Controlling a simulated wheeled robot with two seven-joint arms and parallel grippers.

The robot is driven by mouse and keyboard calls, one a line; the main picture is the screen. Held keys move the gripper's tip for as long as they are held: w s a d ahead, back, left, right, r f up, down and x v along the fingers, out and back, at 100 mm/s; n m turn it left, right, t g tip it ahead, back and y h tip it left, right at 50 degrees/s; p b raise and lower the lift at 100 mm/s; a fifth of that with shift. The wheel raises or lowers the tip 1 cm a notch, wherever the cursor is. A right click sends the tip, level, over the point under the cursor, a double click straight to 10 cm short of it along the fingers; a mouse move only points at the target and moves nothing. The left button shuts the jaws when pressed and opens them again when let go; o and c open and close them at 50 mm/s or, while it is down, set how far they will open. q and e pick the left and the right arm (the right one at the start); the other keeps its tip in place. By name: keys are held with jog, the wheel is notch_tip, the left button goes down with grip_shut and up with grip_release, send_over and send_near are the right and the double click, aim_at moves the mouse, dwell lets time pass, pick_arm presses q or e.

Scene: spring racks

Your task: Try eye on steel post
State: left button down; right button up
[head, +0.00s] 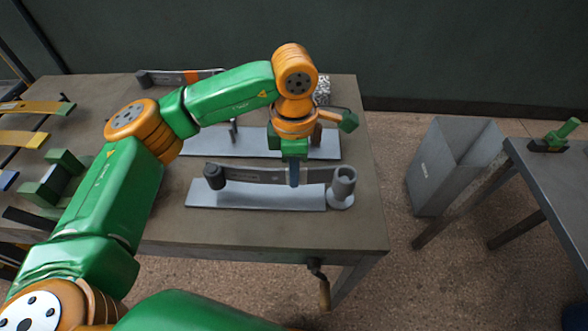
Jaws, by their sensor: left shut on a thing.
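My left gripper (293,176) points down over the table and is shut on a dark grey leaf spring (260,175), near its right half. The leaf's left end has a dark rolled eye (213,177). A grey steel post (342,187) with a round flanged foot stands at the right end of a pale plate (255,196). The leaf's right end meets the post in the picture. I cannot tell whether its eye is around the post or only beside it. My right gripper is out of view.
A second pale plate (205,143) lies behind, partly hidden by my arm. Another leaf with an orange band (172,77) is at the back. Coloured strips (25,139) lie at the left. A grey bin (428,170) and a second table (555,180) stand at the right.

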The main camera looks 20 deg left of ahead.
pick_arm(q)
jog(key=shift+f+b, duration=1.3)
jog(key=shift+f, duration=0.15)
jog(key=c, duration=0.9)
grip_release()
jog(key=shift+s+r, duration=0.1)
notch_tip(320, 180, up, 7)
jog(key=shift+r, duration=0.1)
